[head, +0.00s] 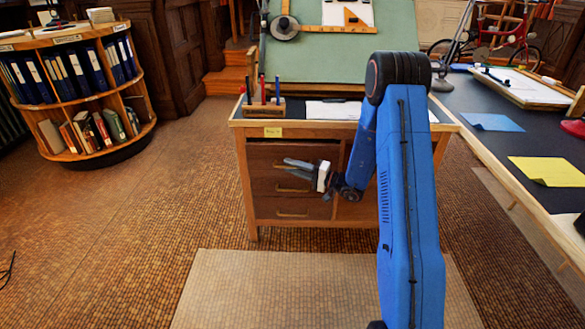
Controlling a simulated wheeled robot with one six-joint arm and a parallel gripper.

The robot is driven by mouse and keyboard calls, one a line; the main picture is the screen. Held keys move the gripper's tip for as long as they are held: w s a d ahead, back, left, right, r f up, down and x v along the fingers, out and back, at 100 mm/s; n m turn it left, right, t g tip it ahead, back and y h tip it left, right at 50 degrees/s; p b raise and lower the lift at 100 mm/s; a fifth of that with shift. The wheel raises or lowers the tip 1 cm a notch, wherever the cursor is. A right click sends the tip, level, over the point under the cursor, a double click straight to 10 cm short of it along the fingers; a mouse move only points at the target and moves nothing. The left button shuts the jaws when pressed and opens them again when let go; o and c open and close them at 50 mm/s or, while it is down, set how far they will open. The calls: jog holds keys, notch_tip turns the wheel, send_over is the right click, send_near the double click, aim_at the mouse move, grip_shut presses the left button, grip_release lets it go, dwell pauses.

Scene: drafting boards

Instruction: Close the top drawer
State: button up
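The wooden desk (238,124) has a stack of drawers on its left side. The top drawer (265,153) has a dark brown front, and it looks about flush with the fronts below, though I cannot tell whether a small gap remains. Its handle is partly hidden by my gripper (287,167). My gripper is in front of the top drawer, pointing left across its front, with its two grey fingers slightly apart and nothing seen between them. I cannot tell whether it touches the drawer. The middle drawer (268,187) and bottom drawer (268,208) look shut.
A pen holder (264,107) stands on the desk's left end, below a tilted green drafting board (330,62). A long dark table (480,110) stands at right, a round bookshelf (75,95) at left. The floor left of the desk is clear.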

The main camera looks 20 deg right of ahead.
grip_shut()
jog(key=shift+w+d, duration=0.25)
jog(key=shift+w, duration=0.4)
jog(key=shift+w+d, duration=0.2)
jog(key=shift+w, duration=0.45)
jog(key=shift+w+d, duration=0.25)
jog(key=shift+w, duration=0.4)
grip_release()
jog(key=shift+w, duration=0.1)
jog(key=v, duration=1.7)
jog(key=shift+s, duration=0.2)
jog(key=shift+d+f, duration=0.1)
jog(key=shift+d, duration=0.05)
